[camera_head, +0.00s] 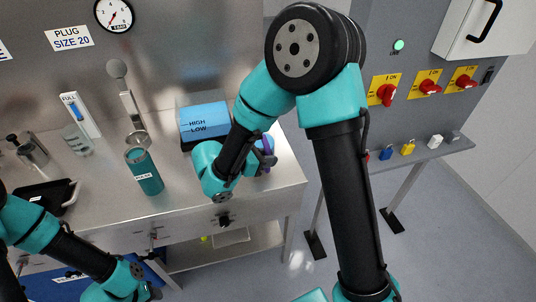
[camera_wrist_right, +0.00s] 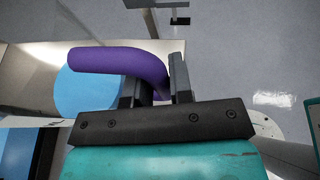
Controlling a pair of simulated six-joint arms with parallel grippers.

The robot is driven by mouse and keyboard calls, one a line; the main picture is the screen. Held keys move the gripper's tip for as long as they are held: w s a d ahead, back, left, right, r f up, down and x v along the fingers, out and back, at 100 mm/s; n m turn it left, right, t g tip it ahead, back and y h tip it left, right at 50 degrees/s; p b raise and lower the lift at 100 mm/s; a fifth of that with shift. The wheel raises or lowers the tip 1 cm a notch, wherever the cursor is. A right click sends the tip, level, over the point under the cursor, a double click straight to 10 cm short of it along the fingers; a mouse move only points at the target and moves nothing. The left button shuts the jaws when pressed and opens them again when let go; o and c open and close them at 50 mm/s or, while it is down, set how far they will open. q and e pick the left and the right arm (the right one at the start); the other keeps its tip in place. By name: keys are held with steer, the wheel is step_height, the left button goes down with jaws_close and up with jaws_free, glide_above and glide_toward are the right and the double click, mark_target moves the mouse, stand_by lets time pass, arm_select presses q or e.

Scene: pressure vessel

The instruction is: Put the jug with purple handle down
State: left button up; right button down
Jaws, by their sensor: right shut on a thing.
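The jug's purple handle (camera_head: 268,144) shows at the counter's right end in the head view. My right gripper (camera_head: 262,160) is there, with my wrist covering much of the area. In the right wrist view the bent purple handle (camera_wrist_right: 112,60) runs between the two dark fingers of my right gripper (camera_wrist_right: 157,88), which are shut on it. A round blue surface (camera_wrist_right: 88,86) shows beneath the handle, apparently part of the jug. The jug's base is hidden, so I cannot tell whether it touches the counter. My left gripper (camera_head: 152,292) is only partly seen at the bottom left.
The steel counter (camera_head: 190,200) carries a blue HIGH/LOW box (camera_head: 205,122), a teal cylinder (camera_head: 146,172) and a black tray (camera_head: 48,196). Its front right has bare room. A narrow shelf (camera_head: 425,152) with coloured padlocks stands to the right, across a gap.

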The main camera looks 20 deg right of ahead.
steer(key=w, duration=0.1)
steer(key=w+d, duration=0.1)
steer(key=w, duration=0.1)
steer(key=shift+w+d+f, duration=0.2)
steer(key=shift+w+d, duration=0.15)
steer(key=shift+d, duration=0.05)
steer(key=shift+w+d+f, duration=0.1)
steer(key=shift+w+f, duration=0.1)
steer(key=shift+f, duration=0.4)
steer(key=shift+w+d+f, duration=0.1)
steer(key=shift+w+f, duration=0.1)
steer(key=shift+f, duration=0.4)
steer(key=shift+w+d+f, duration=0.1)
steer(key=shift+w+f, duration=0.1)
steer(key=shift+f, duration=0.5)
steer(key=c, duration=1)
jaws_free()
